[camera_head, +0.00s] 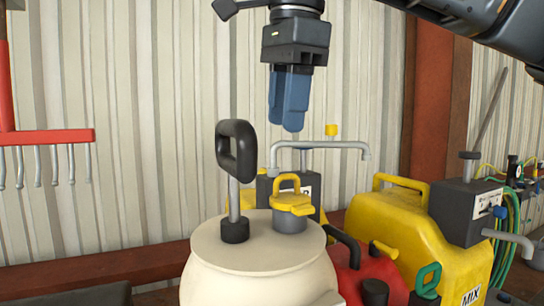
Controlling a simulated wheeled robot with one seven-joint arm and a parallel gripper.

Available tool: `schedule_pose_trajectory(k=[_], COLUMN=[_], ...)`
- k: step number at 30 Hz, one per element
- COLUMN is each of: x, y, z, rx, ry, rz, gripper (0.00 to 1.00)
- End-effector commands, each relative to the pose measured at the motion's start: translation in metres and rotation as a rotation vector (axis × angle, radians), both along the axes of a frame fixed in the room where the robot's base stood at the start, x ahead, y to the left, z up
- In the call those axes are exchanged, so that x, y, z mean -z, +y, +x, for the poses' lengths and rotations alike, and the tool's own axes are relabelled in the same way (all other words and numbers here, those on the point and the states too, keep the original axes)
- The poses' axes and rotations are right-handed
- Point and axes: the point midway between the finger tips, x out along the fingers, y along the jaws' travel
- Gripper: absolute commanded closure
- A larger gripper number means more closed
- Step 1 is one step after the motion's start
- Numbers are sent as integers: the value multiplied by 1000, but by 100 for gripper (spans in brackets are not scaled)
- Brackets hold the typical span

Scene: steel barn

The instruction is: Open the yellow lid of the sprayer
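The cream sprayer (255,275) stands in the lower middle of the head view, its bottom out of frame. Its yellow lid (293,207) sits level on a short grey neck, with a yellow loop handle standing up on it. The lid looks shut. A black D-shaped pump handle (237,152) rises from the sprayer's top, left of the lid. My gripper (290,128) points down with blue fingers above the lid, clearly apart from it. The fingers overlap in this view, so any gap between them is hidden. Nothing shows held below them.
Behind the lid stands another yellow container (318,214) with a grey pump and spout (330,145). A red can (370,275) and a large yellow can (385,220) crowd the right. A red rack with hooks (45,137) hangs left. The air around my gripper is free.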

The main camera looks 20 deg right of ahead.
Motion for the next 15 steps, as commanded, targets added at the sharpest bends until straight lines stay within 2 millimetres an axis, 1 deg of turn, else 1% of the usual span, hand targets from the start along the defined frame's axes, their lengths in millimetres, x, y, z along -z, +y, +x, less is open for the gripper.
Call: schedule_pose_trajectory(k=[4,9,15], x=[14,40,65], y=[0,0,0], z=[3,8,13], rx=[0,0,-1], ry=[3,3,3], rz=[1,1,2], gripper=[64,64,64])
